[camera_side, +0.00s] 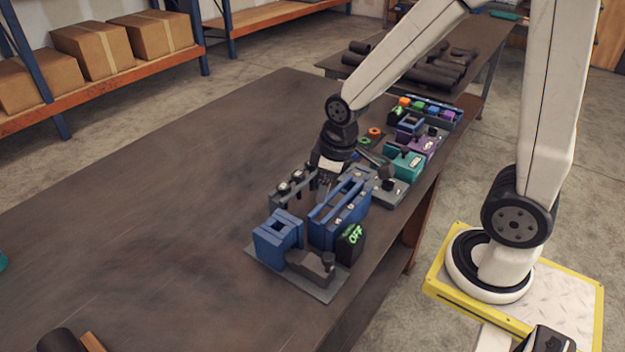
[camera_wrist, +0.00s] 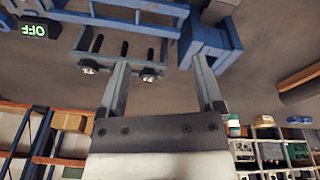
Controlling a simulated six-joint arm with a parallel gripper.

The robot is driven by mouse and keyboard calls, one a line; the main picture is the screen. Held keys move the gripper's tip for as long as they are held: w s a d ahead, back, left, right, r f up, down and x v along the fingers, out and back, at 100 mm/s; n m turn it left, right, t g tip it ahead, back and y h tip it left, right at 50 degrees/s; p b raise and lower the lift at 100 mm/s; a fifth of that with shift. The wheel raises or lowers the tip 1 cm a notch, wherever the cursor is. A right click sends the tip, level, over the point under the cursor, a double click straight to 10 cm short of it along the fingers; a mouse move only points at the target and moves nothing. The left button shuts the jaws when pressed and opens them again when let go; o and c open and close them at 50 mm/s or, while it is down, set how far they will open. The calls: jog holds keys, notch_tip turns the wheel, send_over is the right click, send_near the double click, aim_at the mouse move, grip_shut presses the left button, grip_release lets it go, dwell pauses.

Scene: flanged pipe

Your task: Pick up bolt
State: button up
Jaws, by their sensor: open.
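Bolts with pale heads (camera_side: 284,187) sit in a dark grey slotted rack (camera_side: 276,201) on the left of the blue fixture in the side view. In the wrist view two silver bolt heads (camera_wrist: 88,70) (camera_wrist: 148,77) show at the edge of the rack (camera_wrist: 118,47). My gripper (camera_side: 325,186) is just right of the rack, between it and the blue frame, fingers pointing down. In the wrist view my gripper (camera_wrist: 161,68) has its two fingers wide apart with nothing gripped. One bolt head lies between the fingers in the picture; whether it is at their depth I cannot tell.
A blue frame (camera_side: 341,214), a blue block (camera_side: 277,240) and a black box with a green OFF sign (camera_side: 351,243) crowd the grey base plate. More fixtures (camera_side: 403,165) stand behind. The table's left side (camera_side: 150,190) is clear.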

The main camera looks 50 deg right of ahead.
aim_at(297, 174)
jog(key=shift+w+d+r+n+g, duration=0.3)
jog(key=shift+w+d+n, duration=0.55)
jog(key=shift+w+n, duration=1.35)
jog(key=shift+w+d+r+n+g, duration=0.15)
jog(key=shift+w+d+n+g, duration=0.55)
jog(key=shift+w+n, duration=1.45)
jog(key=shift+w+d+r+n+g, duration=0.1)
jog(key=shift+w+d+r+n, duration=0.15)
jog(key=shift+w+d+n, duration=1.8)
jog(key=shift+s+a+n, duration=0.3)
jog(key=shift+a+n, duration=0.1)
jog(key=shift+a, duration=0.1)
jog(key=shift+s+a+n, duration=0.3)
jog(key=shift+a+n, duration=0.1)
jog(key=shift+a, duration=0.1)
jog(key=shift+f, duration=0.1)
jog(key=shift+f, duration=1.2)
jog(key=shift+f, duration=0.1)
jog(key=shift+w+f, duration=0.1)
jog(key=shift+f, duration=2.4)
jog(key=shift+c, duration=0.2)
